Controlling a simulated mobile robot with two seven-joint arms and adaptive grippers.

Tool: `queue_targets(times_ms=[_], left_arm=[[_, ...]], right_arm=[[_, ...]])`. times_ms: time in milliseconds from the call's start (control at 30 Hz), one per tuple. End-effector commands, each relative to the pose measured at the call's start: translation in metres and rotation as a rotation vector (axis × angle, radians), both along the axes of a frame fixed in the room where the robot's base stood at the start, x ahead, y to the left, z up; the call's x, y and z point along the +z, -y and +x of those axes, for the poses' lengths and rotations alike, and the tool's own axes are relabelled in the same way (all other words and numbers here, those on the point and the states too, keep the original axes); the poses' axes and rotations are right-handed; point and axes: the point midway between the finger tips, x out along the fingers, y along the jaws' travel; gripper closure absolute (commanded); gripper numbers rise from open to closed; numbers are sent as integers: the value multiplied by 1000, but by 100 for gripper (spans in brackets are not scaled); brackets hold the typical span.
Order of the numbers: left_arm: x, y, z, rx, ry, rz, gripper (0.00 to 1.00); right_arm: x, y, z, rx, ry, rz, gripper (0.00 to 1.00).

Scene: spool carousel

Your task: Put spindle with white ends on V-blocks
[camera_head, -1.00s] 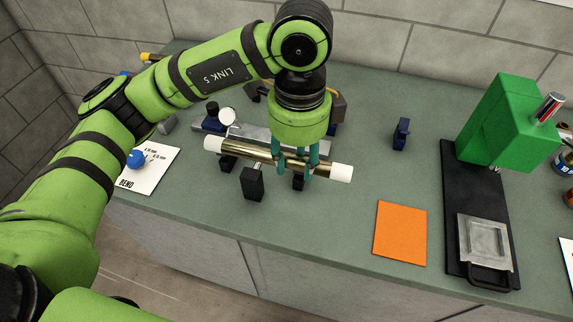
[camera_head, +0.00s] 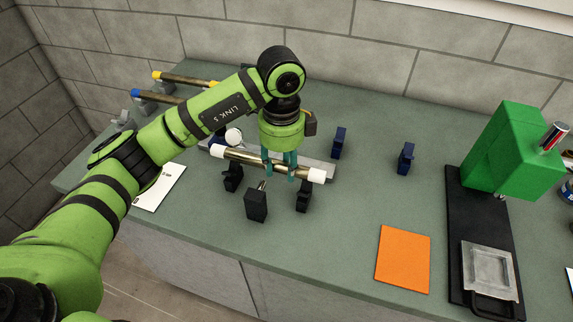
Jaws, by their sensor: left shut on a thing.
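The spindle (camera_head: 245,159) is a brassy rod with a white end at left and another at right. My left gripper (camera_head: 279,171) points down and is shut around it, right of its middle. The rod lies nearly level across the view. Two small black blocks stand below its ends, one at left (camera_head: 232,178) and one at right (camera_head: 303,197). They look like V-blocks, but their tops are hard to make out. I cannot tell whether the rod touches them. My right gripper is not in view.
A black post (camera_head: 256,206) stands in front of the spindle. A grey bar (camera_head: 322,168) lies behind it. Two dark blue blocks (camera_head: 339,142) (camera_head: 406,158) stand to the right. Yellow-ended (camera_head: 185,79) and blue-ended (camera_head: 152,96) rods lie back left. An orange mat (camera_head: 403,260) and green press (camera_head: 512,150) are at right.

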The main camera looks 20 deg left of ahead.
Motion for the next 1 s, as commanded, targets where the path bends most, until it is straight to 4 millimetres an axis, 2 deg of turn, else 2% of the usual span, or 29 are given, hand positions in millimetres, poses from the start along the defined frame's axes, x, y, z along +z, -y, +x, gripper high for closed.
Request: queue_targets(times_ms=[67, 400, 733, 767, 1000], left_arm=[[-1, -1, 2, 1, 4, -1, 100], [-36, -1, 2, 2, 6, -1, 100], [-39, 0, 2, 1, 7, -1, 100], [-42, -1, 0, 1, 1, 0, 51], [-41, 0, 1, 1, 1, 0, 51]], right_arm=[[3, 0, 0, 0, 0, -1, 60], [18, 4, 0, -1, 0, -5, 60], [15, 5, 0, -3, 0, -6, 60], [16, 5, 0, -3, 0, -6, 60], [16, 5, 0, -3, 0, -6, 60]])
